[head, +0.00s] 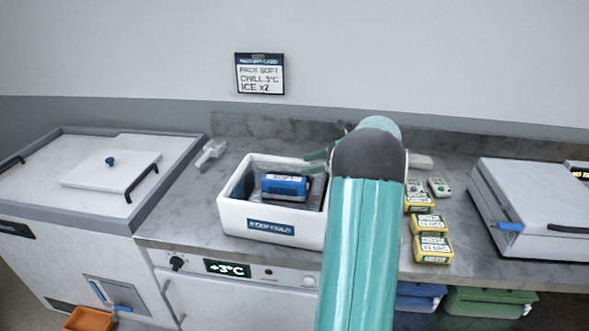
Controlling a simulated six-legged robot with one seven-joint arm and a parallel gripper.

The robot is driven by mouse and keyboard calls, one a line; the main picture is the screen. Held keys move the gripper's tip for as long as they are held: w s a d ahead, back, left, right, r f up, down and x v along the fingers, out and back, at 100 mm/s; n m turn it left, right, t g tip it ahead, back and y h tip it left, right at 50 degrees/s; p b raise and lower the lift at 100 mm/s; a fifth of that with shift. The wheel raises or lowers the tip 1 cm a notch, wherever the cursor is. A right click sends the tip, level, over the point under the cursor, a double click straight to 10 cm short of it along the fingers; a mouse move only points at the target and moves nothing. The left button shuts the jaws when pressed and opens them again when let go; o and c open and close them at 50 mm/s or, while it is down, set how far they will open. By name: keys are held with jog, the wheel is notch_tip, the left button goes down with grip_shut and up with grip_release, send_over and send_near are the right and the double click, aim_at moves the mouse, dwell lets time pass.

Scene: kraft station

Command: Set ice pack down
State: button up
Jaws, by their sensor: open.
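A blue ice pack (284,186) with a white label lies inside the white open-topped box (229,217) marked with a blue label on its front. My gripper (316,160) is at the box's back right rim, with its teal fingers pointing left, apart from the ice pack. It is open, and I see nothing between its fingers. My arm hides the right part of the box.
Several yellow labelled packs (432,248) stand on the grey counter (185,215) right of my arm. A grey lidded unit (530,205) is at the far right. A chest with a white lid (110,170) is at the left. A wall sign (260,74) hangs behind.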

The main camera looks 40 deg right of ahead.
jog(key=v, duration=0.4)
jog(key=shift+s+r, duration=0.1)
jog(key=shift+r, duration=0.05)
jog(key=a+r+n+g+h, duration=0.15)
jog(key=a+n, duration=0.25)
jog(key=a, duration=0.5)
jog(key=a+r+n+g, duration=0.2)
jog(key=a+n+g, duration=0.15)
jog(key=a, duration=0.55)
jog(key=a+r+n+g+h, duration=0.15)
jog(key=a+n, duration=0.25)
jog(key=a, duration=0.6)
jog(key=s+a+f+n+t+h, duration=0.1)
jog(key=s+a+n+h, duration=0.4)
jog(key=s+a+n, duration=1)
jog(key=shift+s+a+f+n, duration=0.35)
jog(key=shift+a+f+n, duration=0.2)
jog(key=shift+a+n, duration=0.45)
jog(key=shift+s+d+t, duration=0.1)
jog(key=shift+t, duration=0.15)
